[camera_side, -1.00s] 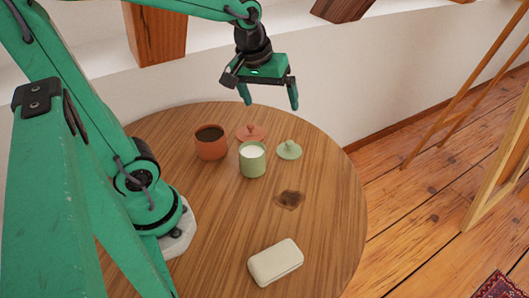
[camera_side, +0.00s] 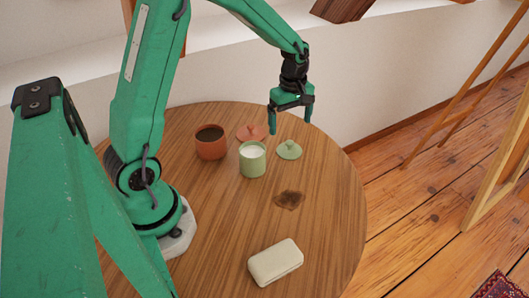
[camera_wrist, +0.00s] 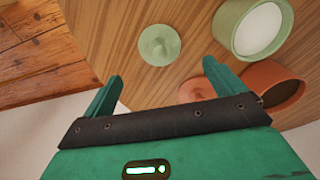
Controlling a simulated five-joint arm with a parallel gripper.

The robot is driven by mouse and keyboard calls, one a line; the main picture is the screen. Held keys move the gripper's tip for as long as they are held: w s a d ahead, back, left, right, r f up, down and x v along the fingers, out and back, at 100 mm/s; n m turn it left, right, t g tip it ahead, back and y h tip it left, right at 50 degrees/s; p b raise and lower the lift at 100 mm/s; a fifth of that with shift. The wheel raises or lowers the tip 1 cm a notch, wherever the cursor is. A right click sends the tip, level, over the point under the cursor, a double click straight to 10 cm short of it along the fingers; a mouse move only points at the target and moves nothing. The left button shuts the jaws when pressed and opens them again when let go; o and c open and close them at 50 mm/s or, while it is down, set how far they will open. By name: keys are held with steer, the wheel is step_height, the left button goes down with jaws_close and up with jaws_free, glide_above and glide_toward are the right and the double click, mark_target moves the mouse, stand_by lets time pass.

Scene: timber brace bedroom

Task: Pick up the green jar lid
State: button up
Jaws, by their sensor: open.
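The green jar lid (camera_side: 289,150) lies on the round wooden table, right of the green jar (camera_side: 252,165), which is open with white contents. In the wrist view the lid (camera_wrist: 159,45), with a small knob on top, lies beyond and between the two fingertips. The green jar (camera_wrist: 238,30) is to its right there. My gripper (camera_side: 289,126) is open and empty, above the table near the lid. Its fingers (camera_wrist: 164,80) are spread apart in the wrist view, and neither touches the lid.
A terracotta jar (camera_side: 211,148) with dark contents stands left of the green jar. A terracotta lid (camera_side: 252,133) lies behind the green jar, close to my gripper. A cream block-shaped object (camera_side: 275,262) lies near the front. The table (camera_side: 330,215) is clear at right, apart from a dark stain.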

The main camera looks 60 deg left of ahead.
mark_target(290, 141)
steer(key=shift+w+a+f, duration=0.1)
steer(key=shift+f, duration=0.2)
steer(key=shift+d+f, duration=0.2)
steer(key=shift+f, duration=3.7)
steer(key=shift+c, duration=0.4)
steer(key=c, duration=1)
